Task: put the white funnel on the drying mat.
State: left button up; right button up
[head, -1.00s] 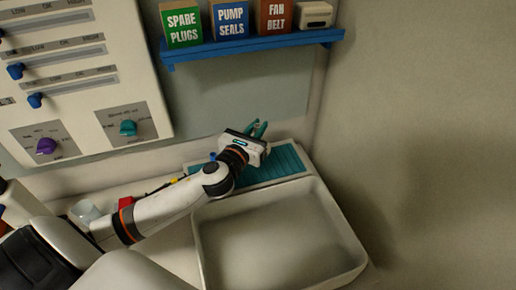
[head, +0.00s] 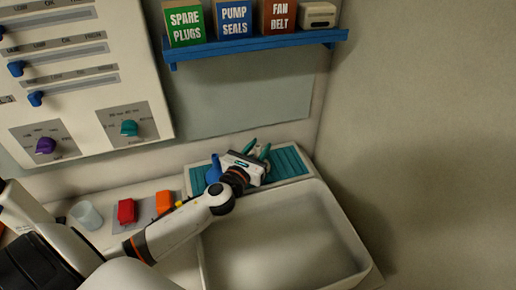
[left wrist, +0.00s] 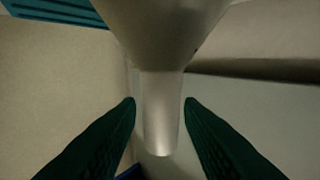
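The white funnel (left wrist: 165,45) shows large in the left wrist view, its wide cone at the top of the picture and its narrow spout between my fingers. My left gripper (head: 257,148) is open over the teal ribbed drying mat (head: 290,161), with its green fingers apart. In the left wrist view its fingertips (left wrist: 160,103) stand on either side of the spout with a small gap at each side. The mat's corner also shows there (left wrist: 55,10). In the head view the funnel is mostly hidden by my gripper; its rim contact with the mat is not visible. My right gripper is not in view.
A blue object (head: 214,169) stands on the mat left of my gripper. The empty pale basin (head: 285,240) lies in front. Red (head: 126,212) and orange (head: 164,201) blocks and a clear cup (head: 87,215) stand left. A blue shelf (head: 255,47) with boxes hangs above.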

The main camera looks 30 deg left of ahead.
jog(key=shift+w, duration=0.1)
